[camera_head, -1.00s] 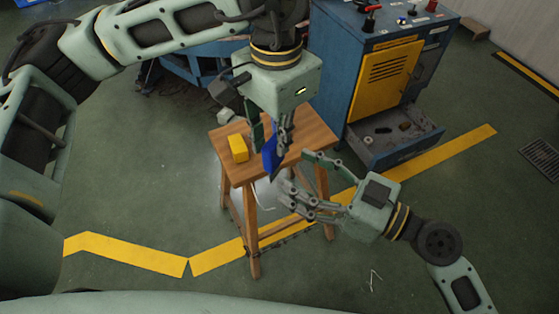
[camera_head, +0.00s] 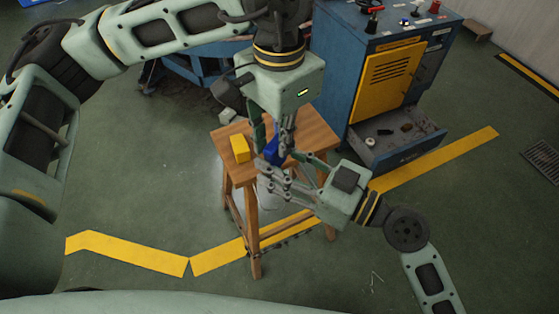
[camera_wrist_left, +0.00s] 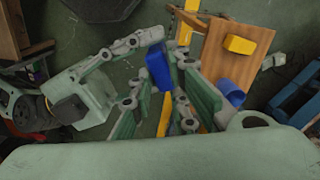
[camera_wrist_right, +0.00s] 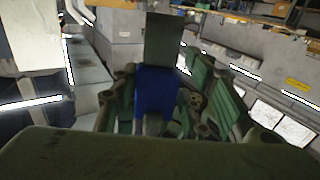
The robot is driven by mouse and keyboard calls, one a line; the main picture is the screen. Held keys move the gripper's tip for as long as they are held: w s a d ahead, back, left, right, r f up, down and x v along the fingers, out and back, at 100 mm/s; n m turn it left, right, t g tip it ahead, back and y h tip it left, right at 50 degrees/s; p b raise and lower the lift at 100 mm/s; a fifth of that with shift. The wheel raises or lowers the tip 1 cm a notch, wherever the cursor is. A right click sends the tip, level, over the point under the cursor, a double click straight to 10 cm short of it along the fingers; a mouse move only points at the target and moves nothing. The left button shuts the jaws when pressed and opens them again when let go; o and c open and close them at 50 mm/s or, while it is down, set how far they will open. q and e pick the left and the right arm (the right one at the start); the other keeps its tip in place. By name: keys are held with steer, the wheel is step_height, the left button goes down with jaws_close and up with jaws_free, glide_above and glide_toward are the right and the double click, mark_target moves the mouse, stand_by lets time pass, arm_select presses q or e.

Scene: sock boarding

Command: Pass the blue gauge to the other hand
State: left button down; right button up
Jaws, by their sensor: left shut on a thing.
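The blue gauge (camera_head: 273,150) is held in my left gripper (camera_head: 274,146), which points down above the wooden stool. In the left wrist view the gauge (camera_wrist_left: 158,68) stands between the left fingers. My right gripper (camera_head: 290,178) reaches in from the right, its fingers close around the lower part of the gauge. In the right wrist view the gauge (camera_wrist_right: 157,90) lies between the right fingers, which look spread on either side of it. Whether they touch it is hard to see.
A wooden stool (camera_head: 308,124) stands below with a yellow block (camera_head: 239,149) on its top. A blue cabinet (camera_head: 340,80) with an open drawer (camera_head: 401,139) is behind right. The left wrist view also shows a second blue piece (camera_wrist_left: 230,92) near the stool top, unclear what.

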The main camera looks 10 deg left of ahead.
arm_select(q)
steer(key=shift+w, duration=0.1)
arm_select(e)
steer(key=shift+s, duration=0.15)
steer(key=c, duration=0.6)
arm_select(q)
steer(key=c, duration=2.1)
jaws_free()
arm_select(e)
steer(key=shift+a, duration=0.1)
steer(key=shift+c, duration=0.3)
arm_select(q)
steer(key=o, duration=0.5)
arm_select(e)
steer(key=shift+c, duration=0.2)
